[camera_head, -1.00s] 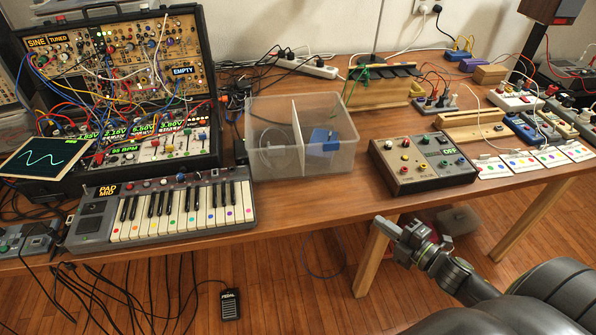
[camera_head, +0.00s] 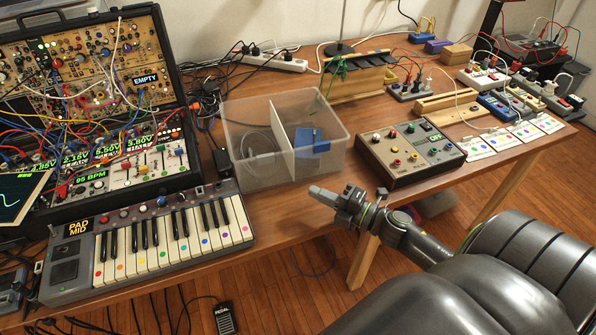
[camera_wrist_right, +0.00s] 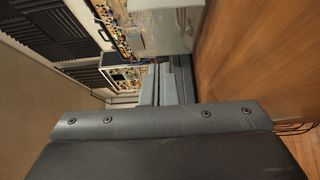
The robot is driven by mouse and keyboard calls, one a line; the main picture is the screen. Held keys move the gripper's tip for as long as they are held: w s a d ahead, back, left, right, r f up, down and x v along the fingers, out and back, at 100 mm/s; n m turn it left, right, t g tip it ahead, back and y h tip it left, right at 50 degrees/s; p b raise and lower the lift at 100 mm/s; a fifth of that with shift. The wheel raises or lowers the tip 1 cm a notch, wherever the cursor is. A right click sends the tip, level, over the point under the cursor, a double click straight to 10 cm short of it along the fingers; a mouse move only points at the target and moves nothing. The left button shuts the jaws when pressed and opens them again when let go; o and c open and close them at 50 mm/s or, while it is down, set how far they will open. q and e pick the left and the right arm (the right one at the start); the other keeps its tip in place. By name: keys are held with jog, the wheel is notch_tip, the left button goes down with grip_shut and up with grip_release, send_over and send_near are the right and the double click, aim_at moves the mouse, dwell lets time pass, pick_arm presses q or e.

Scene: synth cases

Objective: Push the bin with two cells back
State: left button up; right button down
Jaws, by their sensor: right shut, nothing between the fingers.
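The bin with two cells (camera_head: 238,165) is a clear plastic box with a white divider (camera_head: 305,140), standing on the table behind the front edge. A coiled cable (camera_head: 262,150) lies in its left cell and a blue box (camera_head: 312,141) in its right cell. My right gripper (camera_head: 318,193) is shut and empty, just in front of the bin's right front side, apart from it as far as I can tell. In the right wrist view the fingers (camera_wrist_right: 172,85) are together and a pale translucent wall, likely the bin (camera_wrist_right: 160,30), shows beyond them. My left gripper is not in view.
A keyboard (camera_head: 150,245) lies left of the bin, with a modular synth case (camera_head: 90,80) behind it. A grey control box (camera_head: 410,152) stands to the right. Cables and a power strip (camera_head: 270,62) lie behind the bin, with some bare table between.

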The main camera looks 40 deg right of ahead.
aim_at(285, 168)
jog(key=p+x, duration=0.1)
jog(key=x, duration=0.3)
jog(key=shift+w+a+r+p, duration=0.15)
jog(key=shift+w+r+p, duration=0.05)
jog(key=shift+w+p, duration=0.15)
jog(key=w, duration=0.1)
jog(key=w+d, duration=0.1)
jog(key=w, duration=0.1)
jog(key=shift+f, duration=0.2)
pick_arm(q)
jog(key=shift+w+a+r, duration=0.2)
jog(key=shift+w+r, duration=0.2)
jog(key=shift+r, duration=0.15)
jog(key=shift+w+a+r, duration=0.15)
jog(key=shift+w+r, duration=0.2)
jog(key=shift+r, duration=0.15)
pick_arm(e)
jog(key=shift+w+d, duration=0.2)
jog(key=shift+w, duration=0.25)
